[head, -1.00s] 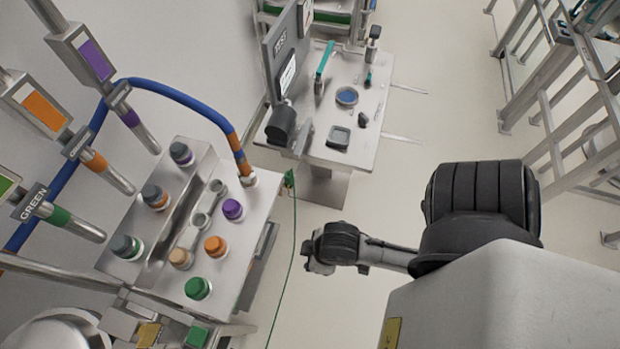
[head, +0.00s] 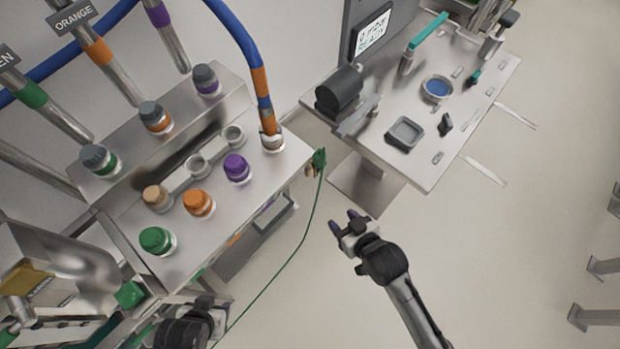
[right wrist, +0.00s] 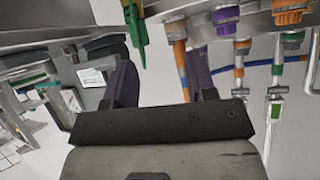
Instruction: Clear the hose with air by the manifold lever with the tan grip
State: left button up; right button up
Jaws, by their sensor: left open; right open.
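No lever with a tan grip can be picked out for sure. A tan round cap (head: 156,198) sits on the steel manifold bench (head: 290,150) in the head view, beside two open sockets. The blue hose (head: 235,30) with orange bands comes down into a fitting at the bench's right corner. My right gripper (head: 343,226) is open and empty, right of the bench. In the right wrist view its fingers (right wrist: 160,85) are apart, with a hose end beyond them. My left gripper (head: 205,308) is open at the bottom, below the bench; its fingertips are hard to make out.
Green (head: 157,240), orange (head: 198,203) and purple (head: 237,167) caps stand on the bench. A green fitting (head: 319,158) with a thin green line hangs at its right edge. A second steel table (head: 450,130) holds a display and small parts. Open floor lies at right.

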jog(key=w+a+f+t+y+b, duration=0.25)
jog(key=w+f+b, duration=0.35)
jog(key=f+b, duration=0.35)
jog(key=n+t+y+b, duration=0.2)
jog(key=t+y+b, duration=0.3)
jog(key=b, duration=1.8)
send_near(310, 170)
pick_arm(q)
notch_tip(310, 170, down, 39)
jog(key=b, duration=0.4)
jog(key=shift+f, duration=0.15)
pick_arm(e)
jog(key=shift+t+h, duration=0.55)
jog(key=shift+t, duration=0.1)
jog(key=x, duration=1.1)
jog(key=shift+a+f, duration=0.35)
jog(key=shift+a, duration=0.1)
jog(key=shift+c, duration=0.4)
grip_shut()
